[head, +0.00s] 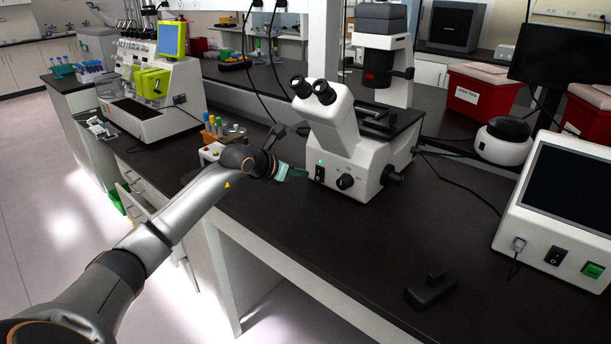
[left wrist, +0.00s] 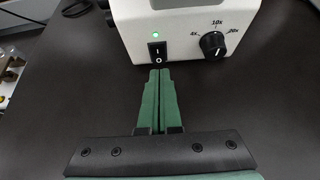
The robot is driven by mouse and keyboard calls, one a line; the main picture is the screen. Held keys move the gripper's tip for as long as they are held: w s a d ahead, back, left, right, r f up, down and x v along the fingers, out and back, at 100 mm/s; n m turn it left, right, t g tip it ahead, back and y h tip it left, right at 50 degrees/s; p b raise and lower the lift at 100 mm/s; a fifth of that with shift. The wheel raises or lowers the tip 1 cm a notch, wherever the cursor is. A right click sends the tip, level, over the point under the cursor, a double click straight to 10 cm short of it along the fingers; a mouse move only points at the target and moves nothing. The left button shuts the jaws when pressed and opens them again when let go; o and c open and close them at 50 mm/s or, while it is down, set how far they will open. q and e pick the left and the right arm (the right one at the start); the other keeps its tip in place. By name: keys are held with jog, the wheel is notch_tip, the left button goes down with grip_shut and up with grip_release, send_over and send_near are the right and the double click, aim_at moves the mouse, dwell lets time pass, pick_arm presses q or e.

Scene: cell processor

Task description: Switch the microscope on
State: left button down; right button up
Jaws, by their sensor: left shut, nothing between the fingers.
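The white microscope (head: 338,125) stands on the dark bench in the head view. Its base front also shows in the left wrist view (left wrist: 185,22). A black rocker switch (left wrist: 157,52) marked I and O sits on that front, with a lit green light (left wrist: 155,35) above it. My left gripper (head: 303,173) is shut and empty, its green fingertips just in front of the switch. In the left wrist view its fingertips (left wrist: 159,72) are at the switch's lower edge; I cannot tell whether they touch. My right gripper is not in view.
A magnification knob (left wrist: 213,45) is right of the switch. A white device with a dark screen (head: 570,190) stands at the right. A small black object (head: 431,291) lies on the front bench. A tube rack (head: 222,132) is behind my left arm.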

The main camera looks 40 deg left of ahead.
pick_arm(q)
jog(key=s+r+b, duration=0.1)
jog(key=s+r, duration=0.4)
jog(key=r, duration=0.1)
jog(key=shift+s+a, duration=0.35)
jog(key=shift+a, duration=0.05)
